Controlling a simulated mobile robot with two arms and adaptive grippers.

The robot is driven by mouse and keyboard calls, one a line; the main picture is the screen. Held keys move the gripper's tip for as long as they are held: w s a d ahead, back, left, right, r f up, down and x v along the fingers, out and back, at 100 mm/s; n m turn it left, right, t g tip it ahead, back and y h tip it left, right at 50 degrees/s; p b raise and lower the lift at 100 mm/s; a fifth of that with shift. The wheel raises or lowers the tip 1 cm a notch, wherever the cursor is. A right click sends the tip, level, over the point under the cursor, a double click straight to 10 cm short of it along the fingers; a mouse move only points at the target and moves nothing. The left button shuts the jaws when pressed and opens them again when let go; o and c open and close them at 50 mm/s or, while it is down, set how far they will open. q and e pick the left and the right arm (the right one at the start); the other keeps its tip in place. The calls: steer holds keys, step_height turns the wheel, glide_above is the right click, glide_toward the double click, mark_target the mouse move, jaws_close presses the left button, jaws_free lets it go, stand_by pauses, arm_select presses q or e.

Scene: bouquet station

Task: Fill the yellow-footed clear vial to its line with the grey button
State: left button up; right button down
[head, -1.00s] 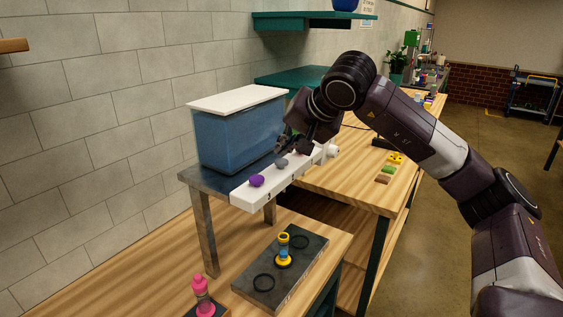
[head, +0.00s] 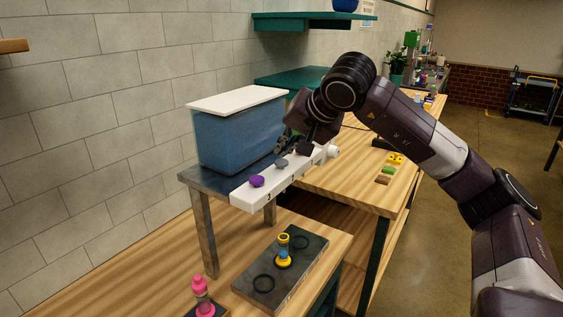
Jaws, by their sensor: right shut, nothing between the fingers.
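The yellow-footed vial (head: 284,251) stands upright on a dark mat at the lower middle of the head view, with blue showing in its body. Its fill line is too small to make out. The grey button (head: 282,164) is on top of a white bar (head: 243,198) in front of a blue tank. A purple button (head: 257,181) sits nearer on the same bar. My right gripper (head: 293,148) is shut and empty, low over the bar just behind the grey button. I cannot tell whether it touches anything there. My left gripper is out of view.
The blue tank (head: 240,142) with a white lid stands on a metal stand (head: 206,230). The dark mat (head: 308,262) has ring marks beside the vial. A pink bottle (head: 201,296) stands at the front. Small coloured blocks (head: 388,170) lie on the farther table.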

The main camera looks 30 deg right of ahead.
mark_target(283, 162)
steer(key=shift+f, duration=0.35)
steer(key=shift+f+b, duration=0.65)
steer(key=shift+f, duration=0.05)
stand_by(0.5)
steer(key=shift+r, duration=0.1)
steer(key=shift+r+p, duration=0.95)
steer(key=shift+r, duration=0.05)
step_height(283, 162, up, 5)
steer(key=p, duration=0.4)
steer(key=shift+r, duration=0.1)
stand_by(0.4)
stand_by(2.1)
